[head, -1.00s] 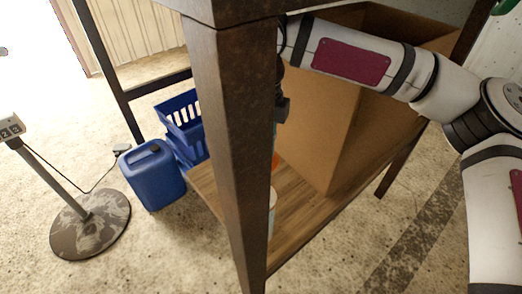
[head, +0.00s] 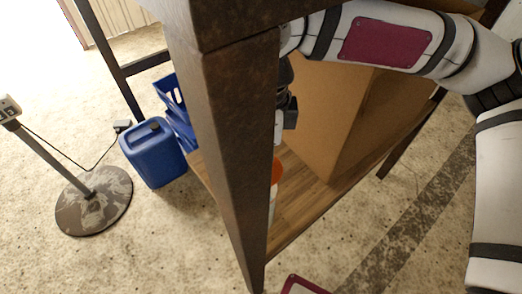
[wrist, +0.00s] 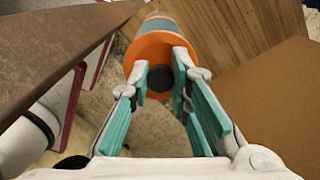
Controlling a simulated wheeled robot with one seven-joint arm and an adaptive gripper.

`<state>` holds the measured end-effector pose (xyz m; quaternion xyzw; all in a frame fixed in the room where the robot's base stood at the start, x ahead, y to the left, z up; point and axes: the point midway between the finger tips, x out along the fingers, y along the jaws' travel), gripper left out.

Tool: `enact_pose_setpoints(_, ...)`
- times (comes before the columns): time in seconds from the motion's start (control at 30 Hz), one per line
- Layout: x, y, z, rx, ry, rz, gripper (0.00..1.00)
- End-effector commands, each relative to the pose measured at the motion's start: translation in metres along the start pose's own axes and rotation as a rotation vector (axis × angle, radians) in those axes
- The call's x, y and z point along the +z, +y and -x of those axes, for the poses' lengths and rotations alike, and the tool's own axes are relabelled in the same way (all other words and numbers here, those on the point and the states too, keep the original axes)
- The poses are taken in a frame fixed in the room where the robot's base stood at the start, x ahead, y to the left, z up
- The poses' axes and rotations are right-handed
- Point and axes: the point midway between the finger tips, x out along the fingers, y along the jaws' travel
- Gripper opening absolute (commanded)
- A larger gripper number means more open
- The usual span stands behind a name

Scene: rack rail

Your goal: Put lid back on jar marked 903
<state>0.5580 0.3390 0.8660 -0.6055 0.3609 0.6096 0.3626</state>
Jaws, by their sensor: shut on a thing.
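In the wrist view my gripper (wrist: 163,70), with teal finger pads, is shut on the dark knob (wrist: 161,78) of an orange lid (wrist: 150,47). Directly beyond the lid is a jar (wrist: 160,24) with a teal band, mostly covered by it. I cannot tell whether the lid touches or sits on the jar. In the head view the orange lid (head: 277,173) and a strip of the pale jar (head: 272,207) show beside the table leg, over the lower shelf. My fingertips are mostly hidden there. No number is readable on the jar.
A dark rusty leg (head: 228,150) stands close in front of my gripper. A large cardboard box (head: 322,115) stands on the wooden lower shelf (head: 302,195). A blue canister (head: 154,155), blue crates (head: 177,125) and a round-based stand (head: 93,205) are on the left floor.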

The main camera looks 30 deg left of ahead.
Motion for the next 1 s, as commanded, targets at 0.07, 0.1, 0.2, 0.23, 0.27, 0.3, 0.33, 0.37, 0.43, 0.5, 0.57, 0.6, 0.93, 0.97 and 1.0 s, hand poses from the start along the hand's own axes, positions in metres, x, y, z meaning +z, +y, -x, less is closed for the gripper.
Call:
enact_pose_setpoints(0.07,0.0,0.0,-0.006,-0.003,0.001,0.001,0.0)
enact_pose_setpoints(0.1,0.0,0.0,-0.01,-0.002,0.001,0.0,0.0)
enact_pose_setpoints(0.2,-0.001,-0.001,-0.021,-0.001,0.002,0.0,0.0)
enact_pose_setpoints(0.23,-0.001,-0.001,-0.024,-0.001,0.002,0.0,0.0)
enact_pose_setpoints(0.27,-0.001,-0.001,-0.026,-0.001,0.002,0.0,0.0)
enact_pose_setpoints(0.3,-0.001,-0.001,-0.03,-0.001,0.002,-0.001,0.0)
enact_pose_setpoints(0.33,-0.001,-0.001,-0.033,-0.001,0.002,-0.001,0.0)
enact_pose_setpoints(0.37,-0.001,-0.001,-0.036,0.0,0.002,-0.001,0.0)
enact_pose_setpoints(0.43,-0.001,-0.001,-0.042,0.0,0.003,-0.001,0.0)
enact_pose_setpoints(0.5,-0.001,-0.001,-0.046,0.0,0.002,-0.001,0.0)
enact_pose_setpoints(0.57,-0.001,-0.001,-0.05,0.001,0.002,-0.001,0.0)
enact_pose_setpoints(0.6,-0.001,-0.001,-0.052,0.001,0.002,-0.001,0.0)
enact_pose_setpoints(0.93,-0.001,-0.001,-0.058,0.001,0.002,-0.002,0.0)
enact_pose_setpoints(0.97,-0.001,-0.001,-0.058,0.001,0.002,-0.002,0.0)
enact_pose_setpoints(1.0,-0.001,-0.001,-0.058,0.001,0.002,-0.002,0.0)
